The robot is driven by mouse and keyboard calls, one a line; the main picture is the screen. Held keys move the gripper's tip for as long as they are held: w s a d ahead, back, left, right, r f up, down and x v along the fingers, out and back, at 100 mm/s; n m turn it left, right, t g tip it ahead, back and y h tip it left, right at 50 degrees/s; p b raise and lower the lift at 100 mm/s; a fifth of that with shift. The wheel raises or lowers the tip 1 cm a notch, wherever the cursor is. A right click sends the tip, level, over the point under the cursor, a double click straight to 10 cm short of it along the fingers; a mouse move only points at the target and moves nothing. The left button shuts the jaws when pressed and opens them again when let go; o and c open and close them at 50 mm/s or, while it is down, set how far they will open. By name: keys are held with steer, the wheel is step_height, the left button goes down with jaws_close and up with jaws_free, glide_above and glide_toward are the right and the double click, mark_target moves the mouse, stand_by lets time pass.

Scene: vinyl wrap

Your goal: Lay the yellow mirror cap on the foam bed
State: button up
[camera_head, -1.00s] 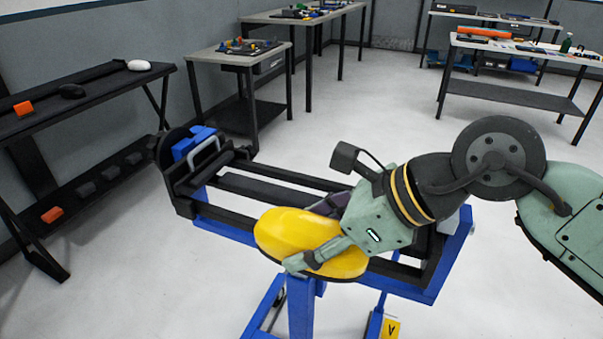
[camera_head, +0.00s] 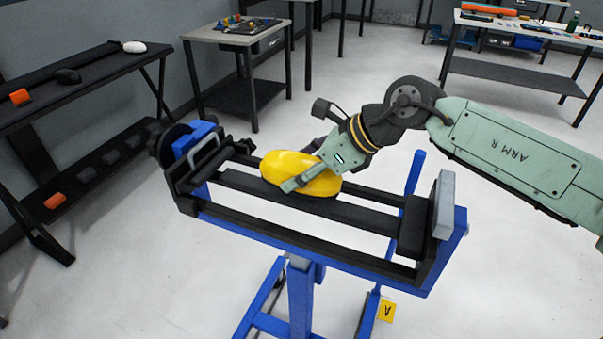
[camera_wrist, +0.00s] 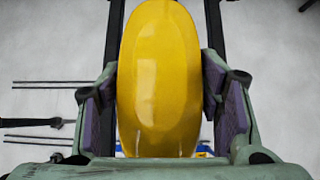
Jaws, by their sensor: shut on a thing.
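The yellow mirror cap (camera_head: 285,165) is a smooth glossy oval shell, held lengthwise over the black bars of a blue stand. My gripper (camera_head: 303,168) is shut on it, one finger on each long side. In the wrist view the cap (camera_wrist: 158,70) fills the middle between the purple finger pads, with two dark bars beneath it. The foam bed is likely the set of black bars (camera_head: 265,228) on the blue frame. I cannot tell whether the cap touches the bars. The cap's underside is hidden.
The stand has a clamp with a blue block (camera_head: 195,138) at its left end and an upright grey plate (camera_head: 444,205) at its right. A black rack (camera_head: 90,80) at the left holds dark, white and orange pieces. A small table (camera_head: 232,35) stands behind. The bars' right half is clear.

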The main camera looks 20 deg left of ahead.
steer(key=f, duration=0.1)
steer(key=f+p, duration=0.1)
steer(key=w+f+p, duration=0.1)
steer(key=shift+a+f, duration=0.1)
steer(key=shift+a, duration=0.15)
steer(key=shift+f, duration=0.2)
steer(key=shift+f+b, duration=0.2)
steer(key=shift+b, duration=0.2)
steer(key=o, duration=1.4)
steer(key=shift+c, duration=0.2)
steer(key=shift+r, duration=0.1)
steer(key=shift+r+p, duration=0.25)
steer(key=shift+p, duration=0.2)
steer(key=shift+d+r+b, duration=0.15)
steer(key=shift+d+b, duration=0.2)
steer(key=shift+d, duration=0.05)
steer(key=b+v, duration=0.2)
steer(key=v, duration=0.9)
